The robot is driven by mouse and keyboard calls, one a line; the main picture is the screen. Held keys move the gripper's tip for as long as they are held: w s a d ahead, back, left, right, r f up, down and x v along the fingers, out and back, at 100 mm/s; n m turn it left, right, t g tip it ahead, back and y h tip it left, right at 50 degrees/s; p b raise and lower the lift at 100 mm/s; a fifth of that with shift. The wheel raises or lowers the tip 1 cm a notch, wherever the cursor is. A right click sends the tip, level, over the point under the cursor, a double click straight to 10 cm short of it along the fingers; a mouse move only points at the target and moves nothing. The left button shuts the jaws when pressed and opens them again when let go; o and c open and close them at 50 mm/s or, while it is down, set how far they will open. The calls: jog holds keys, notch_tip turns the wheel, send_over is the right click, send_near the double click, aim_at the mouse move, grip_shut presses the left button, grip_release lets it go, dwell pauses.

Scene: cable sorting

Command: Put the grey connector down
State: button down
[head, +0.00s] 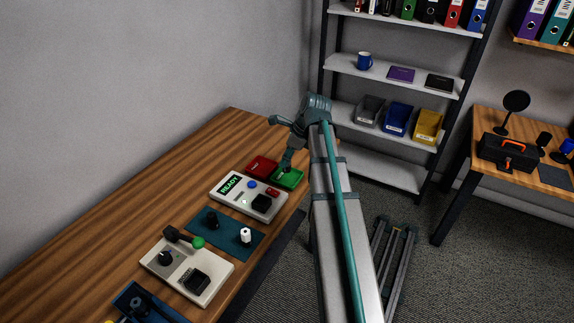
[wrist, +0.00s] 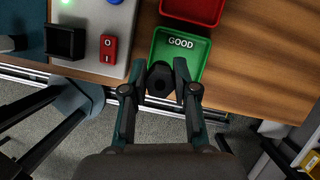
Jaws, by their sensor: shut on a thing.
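My gripper (wrist: 161,80) is shut on a dark grey connector (wrist: 160,77), whose end shows between the fingertips in the wrist view. The fingertips are over the front part of the green tray (wrist: 201,60), marked GOOD. In the head view, my gripper (head: 287,167) points down at the green tray (head: 293,183) near the table's right edge, and the connector is too small to make out. I cannot tell whether the connector touches the tray floor.
A red tray (head: 262,167) sits left of the green one. A white box (head: 230,203) with a READY display stands in front. Nearer are a teal mat (head: 222,238) with small parts and a beige box (head: 185,290). The wooden table's left side is clear.

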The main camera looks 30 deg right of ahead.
jog(key=shift+w+d+f+p, duration=0.15)
jog(key=shift+w+d+f, duration=0.2)
jog(key=shift+w+f, duration=0.3)
jog(key=shift+w+d+f+p, duration=0.15)
jog(key=shift+w+d+f, duration=0.25)
jog(key=shift+f, duration=0.4)
jog(key=shift+w+f, duration=0.15)
jog(key=shift+f, duration=1.55)
jog(key=shift+a+f, duration=0.1)
jog(key=shift+f, duration=0.05)
jog(key=c, duration=0.9)
grip_release()
jog(key=b+v, duration=0.1)
jog(key=v, duration=1.1)
